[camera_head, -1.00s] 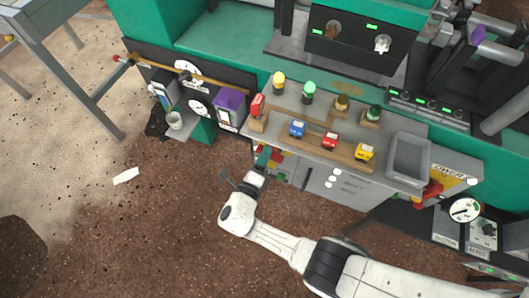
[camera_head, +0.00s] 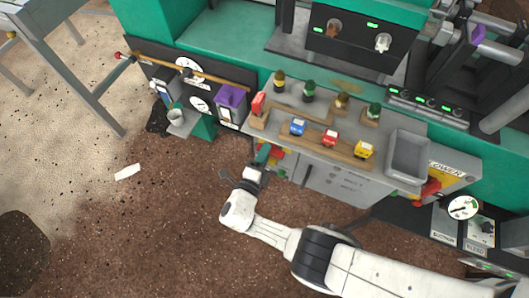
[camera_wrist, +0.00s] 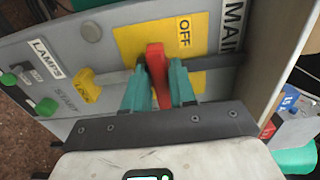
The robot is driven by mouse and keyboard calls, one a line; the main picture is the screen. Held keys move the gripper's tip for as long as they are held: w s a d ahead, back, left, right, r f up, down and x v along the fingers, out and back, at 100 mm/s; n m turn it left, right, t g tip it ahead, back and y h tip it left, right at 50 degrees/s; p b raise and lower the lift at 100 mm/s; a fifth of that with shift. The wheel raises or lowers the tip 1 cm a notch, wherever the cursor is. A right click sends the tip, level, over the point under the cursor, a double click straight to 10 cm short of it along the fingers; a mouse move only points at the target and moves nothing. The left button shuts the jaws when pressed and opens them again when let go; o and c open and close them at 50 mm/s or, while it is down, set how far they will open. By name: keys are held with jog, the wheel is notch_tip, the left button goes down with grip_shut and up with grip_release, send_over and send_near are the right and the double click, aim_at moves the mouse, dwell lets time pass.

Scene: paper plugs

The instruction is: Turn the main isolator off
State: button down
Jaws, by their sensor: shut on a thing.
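The main isolator's red handle (camera_wrist: 156,65) stands on a yellow plate (camera_wrist: 132,42) marked OFF, with MAIN lettered beside it, in the wrist view. The handle sits beside the OFF word, over a grey slot running across the panel. My gripper (camera_wrist: 158,76) is shut on the handle, one teal finger on each side. In the head view my gripper (camera_head: 263,154) reaches the left end of the grey bench (camera_head: 322,180).
A yellow lever (camera_wrist: 87,88) and green buttons (camera_wrist: 47,106) are on the same panel, left of my gripper. Toy cars, including a blue one (camera_head: 297,127), and dark lamps (camera_head: 309,91) are on the bench top. The brown floor left of my arm is mostly clear.

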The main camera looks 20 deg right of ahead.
jog(key=c, duration=1)
grip_release()
jog(key=shift+c, duration=0.2)
jog(key=shift+a, duration=0.1)
jog(key=v, duration=1)
jog(key=shift+s+a, duration=0.2)
jog(key=shift+s, duration=0.1)
jog(key=shift+d, duration=0.1)
jog(key=s+d+f+m+g+y, duration=0.25)
jog(key=s+d+m+g, duration=0.4)
jog(key=m, duration=0.65)
jog(key=s+d+f+m+g+y, duration=0.1)
jog(key=s+d+m+g+y, duration=0.2)
jog(key=s+d+m+g, duration=0.75)
jog(key=s+d+r+m+t+y, duration=0.1)
jog(key=r+m+t+y, duration=0.1)
jog(key=r+m, duration=0.4)
jog(key=s+d+r+m+t+y, duration=0.1)
jog(key=r+m+y, duration=0.4)
jog(key=m, duration=1.1)
jog(key=shift+s+d+r+t, duration=0.4)
jog(key=shift+s+r+t, duration=0.25)
jog(key=shift+r+t, duration=0.4)
